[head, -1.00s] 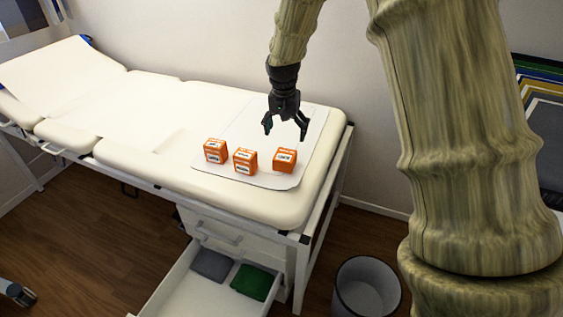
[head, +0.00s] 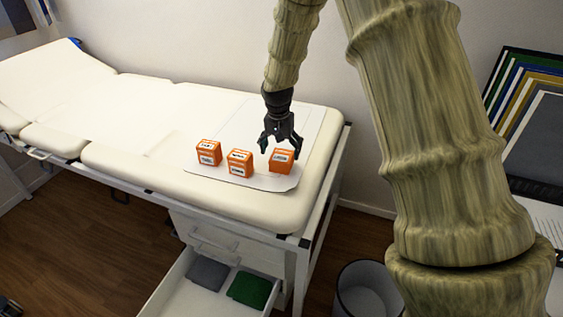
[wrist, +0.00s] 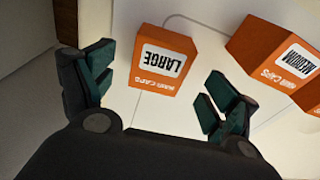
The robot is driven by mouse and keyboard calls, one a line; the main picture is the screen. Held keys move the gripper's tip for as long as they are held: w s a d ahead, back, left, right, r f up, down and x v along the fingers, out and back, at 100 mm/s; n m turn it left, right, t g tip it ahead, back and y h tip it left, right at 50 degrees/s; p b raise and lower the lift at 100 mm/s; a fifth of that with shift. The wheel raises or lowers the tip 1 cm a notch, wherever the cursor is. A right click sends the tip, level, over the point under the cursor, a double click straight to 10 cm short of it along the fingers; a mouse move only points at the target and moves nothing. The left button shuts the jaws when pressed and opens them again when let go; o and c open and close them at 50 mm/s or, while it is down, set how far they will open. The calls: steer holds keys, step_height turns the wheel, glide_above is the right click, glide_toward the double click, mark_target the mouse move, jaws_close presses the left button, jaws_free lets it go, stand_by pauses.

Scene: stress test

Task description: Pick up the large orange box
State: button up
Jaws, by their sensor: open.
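The large orange box (head: 282,162) is the rightmost of three orange boxes on the white sheet. In the wrist view the large box (wrist: 163,62) shows its "LARGE" label upside down. My gripper (head: 280,149) is open and empty, pointing down just above this box. In the wrist view the fingers of my gripper (wrist: 160,88) are spread, with the box ahead between them. I cannot tell if they touch it. An orange box labelled "MEDIUM" (wrist: 275,55) lies to the right in the wrist view.
Two other orange boxes, a left one (head: 208,153) and a middle one (head: 239,162), stand left of the large box. The padded bed (head: 120,160) has an open drawer (head: 180,290) below. A bin (head: 365,290) stands on the floor at right.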

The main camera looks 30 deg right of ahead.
mark_target(282, 156)
steer(key=shift+w+d+f, duration=0.1)
steer(key=shift+w+f, duration=0.05)
steer(key=shift+f, duration=0.65)
steer(key=shift+w+d+f, duration=0.1)
steer(key=shift+d+f, duration=0.05)
steer(key=shift+f, duration=0.7)
steer(key=shift+w+d+f, duration=0.1)
steer(key=shift+w+f, duration=0.05)
steer(key=shift+f, duration=0.65)
steer(key=c, duration=1.1)
